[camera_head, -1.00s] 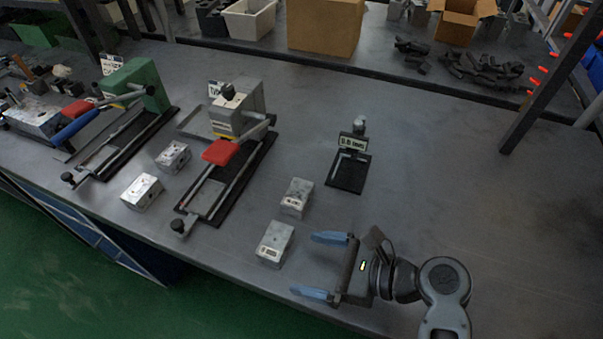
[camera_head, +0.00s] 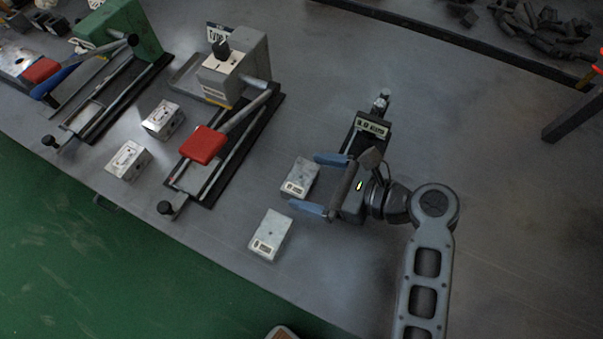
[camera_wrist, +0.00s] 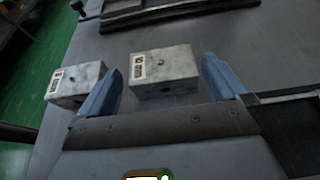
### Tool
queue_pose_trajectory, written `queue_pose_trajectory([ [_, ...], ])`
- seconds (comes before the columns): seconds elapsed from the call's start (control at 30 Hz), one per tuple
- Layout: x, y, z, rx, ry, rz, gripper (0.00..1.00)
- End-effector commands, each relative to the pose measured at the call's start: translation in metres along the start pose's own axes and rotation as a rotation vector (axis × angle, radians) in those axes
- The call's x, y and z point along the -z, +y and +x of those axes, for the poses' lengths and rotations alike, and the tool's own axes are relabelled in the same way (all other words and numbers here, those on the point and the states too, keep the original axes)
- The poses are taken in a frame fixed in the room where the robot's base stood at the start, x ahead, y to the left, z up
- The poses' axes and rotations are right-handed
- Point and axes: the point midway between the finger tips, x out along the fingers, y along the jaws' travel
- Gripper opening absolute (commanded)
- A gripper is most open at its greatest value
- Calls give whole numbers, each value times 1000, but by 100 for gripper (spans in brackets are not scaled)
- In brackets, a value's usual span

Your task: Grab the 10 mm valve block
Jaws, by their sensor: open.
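My gripper (camera_head: 304,181) is open, with blue fingers on either side of a light grey metal block (camera_head: 299,174). In the wrist view this block (camera_wrist: 165,66) sits just ahead, between the fingertips of my gripper (camera_wrist: 162,64). No grip on it shows.
Two more metal blocks (camera_head: 163,118) (camera_head: 128,160) lie at the left between two clamp fixtures, one with a red pad (camera_head: 202,145), one green (camera_head: 118,30). A small black labelled stand (camera_head: 372,126) is behind my gripper. The table (camera_head: 490,200) is clear at the right.

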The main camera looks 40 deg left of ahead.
Motion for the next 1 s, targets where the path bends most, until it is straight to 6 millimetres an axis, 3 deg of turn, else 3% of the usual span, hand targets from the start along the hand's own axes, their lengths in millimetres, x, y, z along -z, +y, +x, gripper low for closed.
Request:
queue_pose_trajectory([
  [0.33, -4, -2, 45, -2, 1, 0, 100],
  [0.67, -3, -3, 52, 1, 0, 0, 100],
  [1.0, -3, -3, 52, 0, 1, 0, 68],
])
